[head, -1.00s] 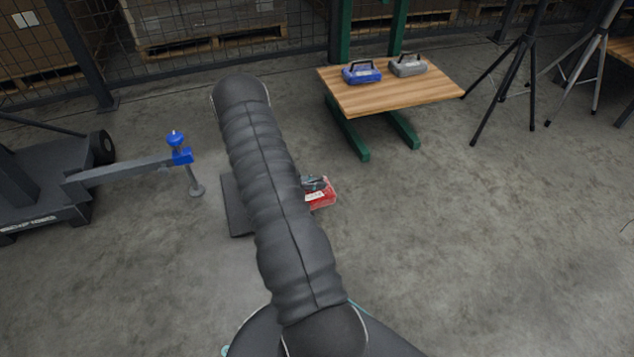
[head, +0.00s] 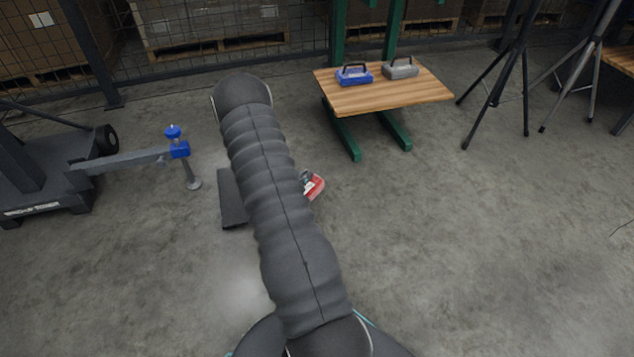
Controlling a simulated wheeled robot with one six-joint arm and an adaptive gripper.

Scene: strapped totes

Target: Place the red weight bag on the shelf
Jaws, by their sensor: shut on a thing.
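The red weight bag (head: 315,187) shows at the right edge of my arm, in front of the wooden shelf and apart from it. It looks tilted, and part of it is hidden behind my arm. My gripper (head: 306,178) is mostly hidden by the arm; a small dark part of it shows at the bag, and it is shut on the bag. The wooden shelf (head: 395,96) is a board on a green frame. A blue weight bag (head: 354,75) and a grey weight bag (head: 401,68) stand along its back edge, handles up. The front part of the board is bare.
A dark mat (head: 232,203) lies on the floor left of my arm. A grey wheeled machine with a blue-topped outrigger (head: 178,150) stands at the left. Black tripods (head: 497,85) stand right of the shelf. Open floor lies in front of the shelf.

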